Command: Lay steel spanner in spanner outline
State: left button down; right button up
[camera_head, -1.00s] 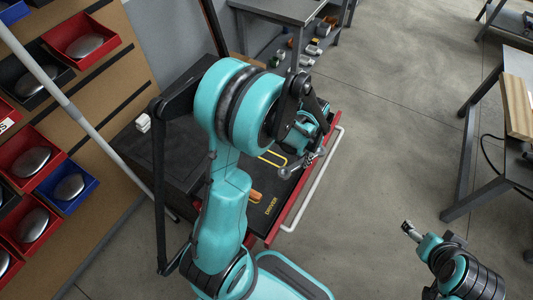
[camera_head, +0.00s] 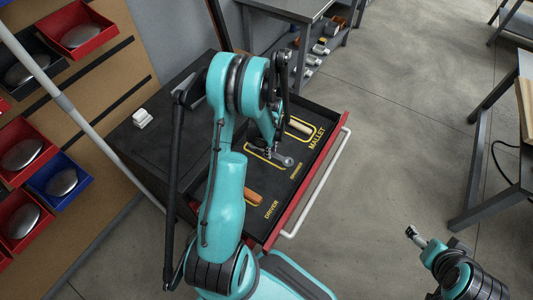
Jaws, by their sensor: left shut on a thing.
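The steel spanner (camera_head: 284,161) is grey; one ring-like end shows beyond my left gripper (camera_head: 270,150), which is shut on it. The rest of the spanner is hidden by the gripper and arm. The spanner is at the yellow spanner outline (camera_head: 252,151) in the dark drawer mat; whether it touches the mat I cannot tell. The word SPANNER is printed beside it. My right gripper (camera_head: 412,232) is at the lower right, away from the drawer, too small to tell if open.
The red-edged drawer (camera_head: 305,195) is pulled out, with a white handle (camera_head: 318,182). A mallet (camera_head: 299,126) lies in the upper outline, an orange driver handle (camera_head: 253,196) lower down. A small white item (camera_head: 142,118) sits on the cabinet top. Bins hang at left.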

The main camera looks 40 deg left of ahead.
pick_arm(q)
jog(key=a+f, duration=0.1)
jog(key=w+a+f+b, duration=0.1)
jog(key=w+a+f, duration=0.1)
jog(key=a, duration=0.1)
jog(key=shift+w, duration=0.25)
notch_tip(320, 180, down, 4)
jog(key=shift+b, duration=1.25)
jog(key=shift+r, duration=0.1)
jog(key=c, duration=1.3)
grip_release()
